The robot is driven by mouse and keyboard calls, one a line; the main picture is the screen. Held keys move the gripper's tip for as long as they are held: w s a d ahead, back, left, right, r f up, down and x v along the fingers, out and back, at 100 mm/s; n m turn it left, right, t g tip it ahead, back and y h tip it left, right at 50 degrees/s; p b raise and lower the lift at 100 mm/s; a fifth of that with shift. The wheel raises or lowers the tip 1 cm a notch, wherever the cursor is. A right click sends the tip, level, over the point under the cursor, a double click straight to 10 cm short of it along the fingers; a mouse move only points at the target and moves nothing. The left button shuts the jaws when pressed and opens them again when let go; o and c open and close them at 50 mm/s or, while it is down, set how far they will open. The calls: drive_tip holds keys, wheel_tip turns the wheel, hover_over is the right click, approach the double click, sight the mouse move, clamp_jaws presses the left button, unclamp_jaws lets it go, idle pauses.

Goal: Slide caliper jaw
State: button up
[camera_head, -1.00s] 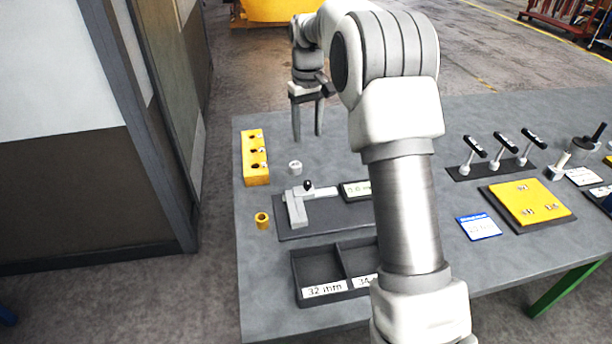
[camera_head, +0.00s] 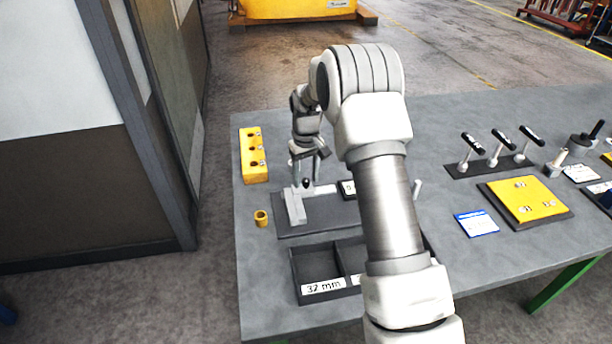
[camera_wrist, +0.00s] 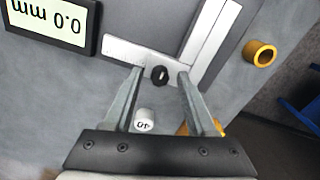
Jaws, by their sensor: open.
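The caliper (camera_head: 297,208) lies on a dark mat (camera_head: 330,222), with a pale L-shaped jaw and a grey beam (camera_wrist: 125,50). A small black knob (camera_head: 307,183) stands up on it; it also shows in the wrist view (camera_wrist: 160,75). The display (camera_wrist: 48,28) beside it reads 0.0 mm, upside down in the wrist view; in the head view my arm partly hides it. My gripper (camera_wrist: 161,73) is open and empty, with its fingertips on either side of the knob in the wrist view. I cannot tell whether they touch it or are down at its height.
A yellow ring (camera_head: 261,218) stands left of the mat. A yellow block with holes (camera_head: 255,160) is behind it. A small white marked cylinder (camera_wrist: 144,120) shows between my fingers. A dark tray labelled 32 mm (camera_head: 316,268) is in front. Three levers (camera_head: 495,155) stand to the right.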

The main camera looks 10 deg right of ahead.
clamp_jaws()
idle(1.4)
